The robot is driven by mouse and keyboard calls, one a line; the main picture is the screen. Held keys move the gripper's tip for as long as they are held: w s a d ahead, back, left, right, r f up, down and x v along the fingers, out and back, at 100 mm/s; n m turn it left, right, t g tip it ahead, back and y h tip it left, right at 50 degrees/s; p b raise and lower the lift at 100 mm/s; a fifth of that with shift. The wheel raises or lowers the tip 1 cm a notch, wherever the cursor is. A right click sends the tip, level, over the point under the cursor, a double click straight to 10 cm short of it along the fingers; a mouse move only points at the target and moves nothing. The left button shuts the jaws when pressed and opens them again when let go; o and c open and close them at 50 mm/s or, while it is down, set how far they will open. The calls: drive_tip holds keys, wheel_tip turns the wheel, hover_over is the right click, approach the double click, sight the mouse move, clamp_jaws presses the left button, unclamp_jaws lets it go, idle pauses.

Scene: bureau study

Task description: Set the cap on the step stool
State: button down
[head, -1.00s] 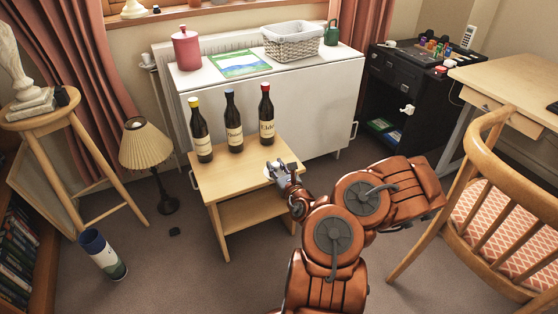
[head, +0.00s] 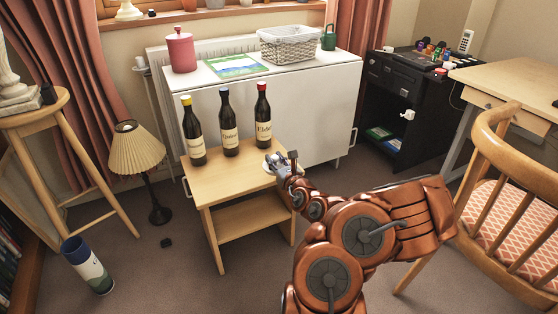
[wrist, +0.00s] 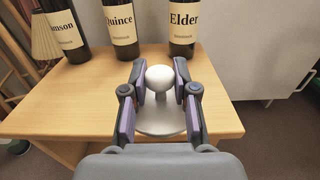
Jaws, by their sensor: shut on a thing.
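My gripper (wrist: 159,72) is shut on the knob, one finger at each side, with the disc below the fingers. In the head view my gripper (head: 276,162) is at the right end of the top of the low wooden step stool (head: 228,181), and the cap's pale rim (head: 267,168) shows beside it. The stool top also fills the middle of the wrist view (wrist: 75,105). I cannot tell whether the disc touches the wood.
Three dark bottles stand along the back of the stool top: yellow-capped (head: 194,135), blue-capped (head: 228,125) and red-capped (head: 262,118). A white cabinet (head: 310,115) stands close behind. A wooden chair (head: 495,200) is at right. The stool top's front left is clear.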

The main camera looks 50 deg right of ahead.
drive_tip(key=w+d+b, duration=0.1)
drive_tip(key=d, duration=0.1)
drive_tip(key=w+d+b, duration=0.1)
drive_tip(key=d, duration=0.1)
drive_tip(key=w+d+f, duration=0.1)
drive_tip(key=w, duration=0.1)
drive_tip(key=shift+d+b, duration=0.4)
drive_tip(key=shift+w+d, duration=0.3)
drive_tip(key=shift+d, duration=0.15)
drive_tip(key=shift+f+b, duration=1.1)
drive_tip(key=shift+f, duration=0.6)
drive_tip(key=c, duration=0.9)
unclamp_jaws()
drive_tip(key=shift+f, duration=0.1)
drive_tip(key=shift+s, duration=0.5)
drive_tip(key=p+v, duration=0.4)
drive_tip(key=v, duration=0.7)
drive_tip(key=shift+a, duration=0.15)
